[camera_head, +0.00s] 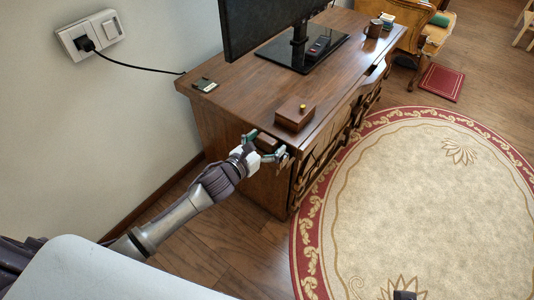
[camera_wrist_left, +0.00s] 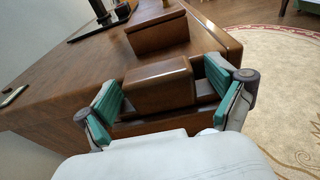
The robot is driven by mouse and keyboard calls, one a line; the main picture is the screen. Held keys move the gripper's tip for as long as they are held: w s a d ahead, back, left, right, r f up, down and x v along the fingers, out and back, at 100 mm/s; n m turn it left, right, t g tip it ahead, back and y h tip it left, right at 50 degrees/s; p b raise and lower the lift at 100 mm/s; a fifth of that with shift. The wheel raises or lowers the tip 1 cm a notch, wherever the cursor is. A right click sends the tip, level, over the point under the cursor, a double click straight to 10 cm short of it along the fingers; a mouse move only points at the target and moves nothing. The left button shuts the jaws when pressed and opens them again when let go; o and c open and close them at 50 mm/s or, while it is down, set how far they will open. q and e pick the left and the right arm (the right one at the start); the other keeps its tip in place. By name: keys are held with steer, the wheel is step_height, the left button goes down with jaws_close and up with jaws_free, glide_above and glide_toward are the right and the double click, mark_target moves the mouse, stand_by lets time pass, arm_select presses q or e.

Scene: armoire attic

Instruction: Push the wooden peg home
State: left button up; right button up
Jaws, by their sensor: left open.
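A brown wooden block (camera_head: 266,143), which may be the peg, is at the near end of the desk. In the left wrist view the block (camera_wrist_left: 157,86) has a rounded top and lies between the two green-padded fingers. My left gripper (camera_head: 264,148) is open around it, one finger on each side. I cannot tell whether either pad touches it. Just beyond it on the desk top sits a wooden box (camera_head: 293,118) with a small yellow knob (camera_head: 302,106); the box (camera_wrist_left: 158,36) also shows in the wrist view. The block's lower part is hidden.
The wooden desk (camera_head: 235,85) bears a monitor (camera_head: 262,22) on a black stand, a mug (camera_head: 374,28) and a small dark device (camera_head: 204,86). A black cable runs from the wall socket (camera_head: 90,36). An oval rug (camera_head: 430,200) covers the floor at right.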

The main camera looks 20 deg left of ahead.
arm_select(q)
steer(key=c, duration=1.4)
steer(key=shift+r, duration=0.1)
